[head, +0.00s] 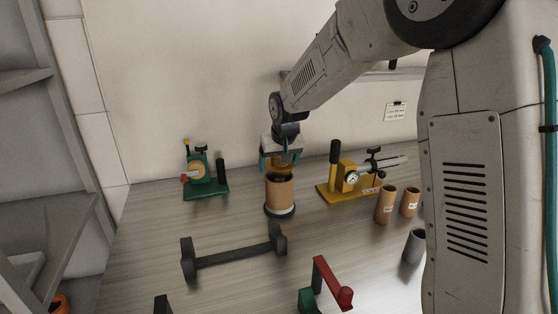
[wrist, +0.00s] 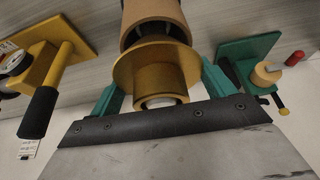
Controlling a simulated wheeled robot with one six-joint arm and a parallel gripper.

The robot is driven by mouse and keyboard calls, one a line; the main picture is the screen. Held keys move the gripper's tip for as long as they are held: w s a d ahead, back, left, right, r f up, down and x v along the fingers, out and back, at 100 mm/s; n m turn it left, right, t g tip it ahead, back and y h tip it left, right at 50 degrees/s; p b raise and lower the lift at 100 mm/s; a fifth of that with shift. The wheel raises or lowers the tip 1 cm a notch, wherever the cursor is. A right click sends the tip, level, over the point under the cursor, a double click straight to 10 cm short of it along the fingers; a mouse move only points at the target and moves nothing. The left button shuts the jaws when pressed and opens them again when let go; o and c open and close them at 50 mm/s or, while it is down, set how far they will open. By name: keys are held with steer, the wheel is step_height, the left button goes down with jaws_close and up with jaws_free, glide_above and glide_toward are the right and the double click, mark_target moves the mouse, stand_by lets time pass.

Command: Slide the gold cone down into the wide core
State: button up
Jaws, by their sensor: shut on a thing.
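The gold cone (wrist: 150,72) is between the teal fingers of my gripper (wrist: 163,88), which is shut on it. In the head view the gold cone (head: 284,163) shows just under my gripper (head: 282,158), above the wide core. The wide core (head: 280,193) is a tan cardboard tube standing upright on a dark round base. Its dark open top faces the cone; it also shows at the top of the wrist view (wrist: 152,10). The cone looks roughly lined up over the opening. I cannot tell whether its lower end touches the core or is inside it.
A green device (head: 205,182) stands left of the core, a yellow device with a gauge (head: 350,180) right of it. Tan tubes (head: 386,204) and a grey tube (head: 414,246) stand further right. A dark bar stand (head: 233,255) and a red-handled tool (head: 326,285) lie in front.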

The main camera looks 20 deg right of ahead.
steer(key=shift+f, duration=1.15)
steer(key=o, duration=1)
steer(key=shift+f, duration=0.1)
steer(key=v, duration=0.8)
steer(key=shift+s, duration=0.1)
steer(key=s+d+r+g, duration=0.1)
steer(key=s, duration=1.8)
steer(key=s+d+r+g, duration=0.2)
steer(key=s, duration=1.8)
steer(key=shift+s, duration=0.25)
